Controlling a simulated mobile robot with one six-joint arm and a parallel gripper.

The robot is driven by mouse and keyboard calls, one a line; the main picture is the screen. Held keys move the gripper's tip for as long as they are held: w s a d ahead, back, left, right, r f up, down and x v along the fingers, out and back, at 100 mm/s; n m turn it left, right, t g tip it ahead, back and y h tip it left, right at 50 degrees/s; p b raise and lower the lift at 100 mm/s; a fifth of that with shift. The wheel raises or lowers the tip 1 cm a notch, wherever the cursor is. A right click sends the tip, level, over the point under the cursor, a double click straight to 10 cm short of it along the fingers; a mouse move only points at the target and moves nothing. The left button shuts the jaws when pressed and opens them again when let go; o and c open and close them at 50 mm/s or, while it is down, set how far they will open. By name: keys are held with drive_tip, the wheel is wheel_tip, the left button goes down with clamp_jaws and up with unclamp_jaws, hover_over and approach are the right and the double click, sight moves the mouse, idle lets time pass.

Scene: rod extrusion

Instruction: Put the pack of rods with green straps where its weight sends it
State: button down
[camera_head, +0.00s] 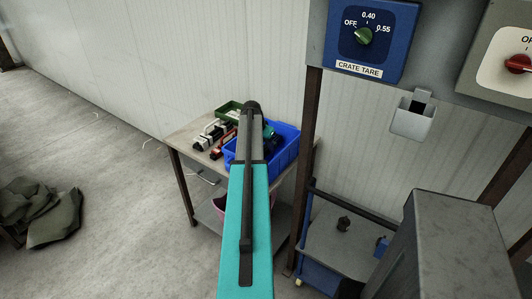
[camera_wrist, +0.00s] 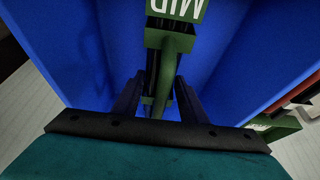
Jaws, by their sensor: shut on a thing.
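My gripper (camera_wrist: 160,98) is inside or just above a blue crate (camera_wrist: 235,65), with its two dark fingers on either side of a green rod-shaped thing (camera_wrist: 165,75). It is shut on this thing. The green thing has a square collar and a plate reading "MID" upside down at the top edge. I cannot tell for sure whether it is the pack of rods with green straps. In the head view the blue crate (camera_head: 289,153) stands on a table, and my teal arm hides part of it and most of the gripper.
A blue "CRATE TARE" dial box (camera_head: 365,35) and a red-knobbed box (camera_head: 510,62) hang at right. A grey cabinet (camera_head: 445,245) stands below.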

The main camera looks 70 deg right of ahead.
sight(266, 152)
drive_tip(key=shift+f+p, duration=0.4)
drive_tip(key=shift+f, duration=1.35)
drive_tip(key=shift+f, duration=0.1)
drive_tip(key=c, duration=1.1)
unclamp_jaws()
drive_tip(key=shift+b+v, duration=1.25)
drive_tip(key=shift+v, duration=4.85)
drive_tip(key=shift+a, duration=0.1)
